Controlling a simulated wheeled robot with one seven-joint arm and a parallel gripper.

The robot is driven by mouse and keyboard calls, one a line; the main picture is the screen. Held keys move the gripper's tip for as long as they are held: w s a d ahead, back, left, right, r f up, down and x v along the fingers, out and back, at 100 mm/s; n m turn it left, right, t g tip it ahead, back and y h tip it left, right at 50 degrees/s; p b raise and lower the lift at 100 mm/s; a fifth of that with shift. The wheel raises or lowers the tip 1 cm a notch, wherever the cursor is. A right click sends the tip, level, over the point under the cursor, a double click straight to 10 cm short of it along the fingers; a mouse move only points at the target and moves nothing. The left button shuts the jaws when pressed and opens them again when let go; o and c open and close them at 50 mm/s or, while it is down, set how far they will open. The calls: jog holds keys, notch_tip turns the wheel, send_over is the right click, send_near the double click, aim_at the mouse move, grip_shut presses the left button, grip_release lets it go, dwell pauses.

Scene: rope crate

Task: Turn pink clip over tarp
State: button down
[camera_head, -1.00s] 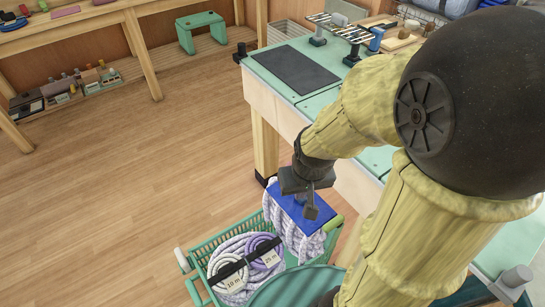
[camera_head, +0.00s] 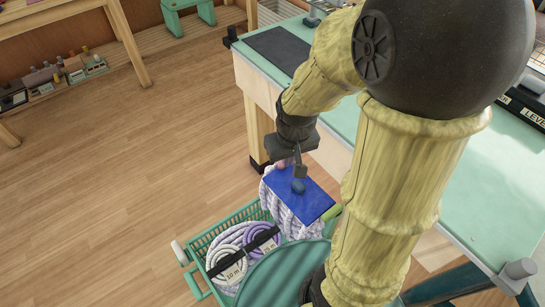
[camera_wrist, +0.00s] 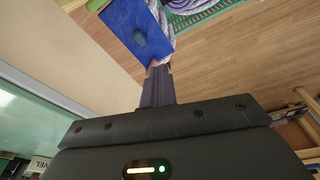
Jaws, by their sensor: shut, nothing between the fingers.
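The blue tarp (camera_head: 312,202) lies as a flat folded piece over the rope at the back right of the green crate. It also shows in the wrist view (camera_wrist: 124,22), with a darker blue oval on its top face. A small pink bit, probably the pink clip (camera_head: 281,165), shows at the tarp's far left edge, partly hidden by my gripper (camera_head: 299,172). In the wrist view a pinkish spot (camera_wrist: 154,63) shows just beyond my fingertips (camera_wrist: 158,68). My gripper is shut and empty, close to that edge. I cannot tell whether it touches the clip.
The green crate (camera_head: 212,239) holds coiled white and purple ropes with a black strap and length labels. The green-topped workbench (camera_head: 345,120) stands close on the right, its wooden leg (camera_head: 258,130) beside the crate.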

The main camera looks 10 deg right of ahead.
jog(key=w+a+f+n+g+h, duration=0.1)
jog(key=w+a+f+n+g, duration=0.1)
jog(key=w+f+n, duration=0.3)
jog(key=w+a+f+n+g+h+p, duration=0.1)
jog(key=w+f+n, duration=0.4)
jog(key=w+f, duration=0.6)
jog(key=w+a+g+h, duration=0.1)
jog(key=w+a, duration=0.1)
jog(key=w, duration=0.6)
jog(key=shift+a+f+n+h, duration=0.3)
jog(key=shift+w, duration=0.1)
jog(key=x, duration=0.4)
jog(key=b+x, duration=0.1)
jog(key=x, duration=0.4)
jog(key=shift+s+f, duration=0.15)
jog(key=shift+s, duration=0.1)
jog(key=d, duration=0.1)
jog(key=s+d, duration=0.1)
jog(key=shift+s+d+f+b, duration=0.25)
jog(key=shift+s+d+b, duration=0.05)
jog(key=shift+d, duration=0.1)
jog(key=shift+s+d, duration=0.25)
jog(key=shift+d, duration=0.2)
